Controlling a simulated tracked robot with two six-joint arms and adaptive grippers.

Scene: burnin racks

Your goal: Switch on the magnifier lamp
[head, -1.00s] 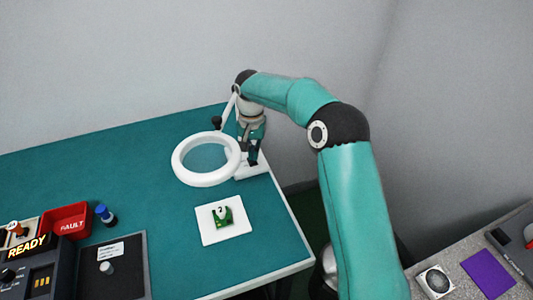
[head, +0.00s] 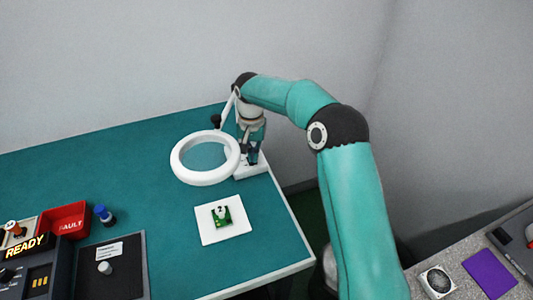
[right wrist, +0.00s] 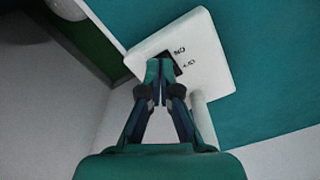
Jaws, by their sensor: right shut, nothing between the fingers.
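The magnifier lamp has a white ring (head: 205,180) around a clear lens, above the teal bench in the head view. I cannot tell whether it is lit. Its white base (head: 250,172) sits at the bench's right edge. In the right wrist view the base (right wrist: 212,70) carries a dark switch (right wrist: 177,65) with lettering beside it, one word reading ON. My right gripper (head: 252,160) points down over the base. In the wrist view its closed, empty fingertips (right wrist: 159,70) are at the switch and partly hide it; contact is unclear. My left gripper is not in view.
A white pad (head: 240,226) with a small green board (head: 222,218) lies in front of the lamp. A red FAULT bin (head: 68,220), a blue-capped bottle (head: 104,216) and a dark READY unit (head: 38,275) stand at the left.

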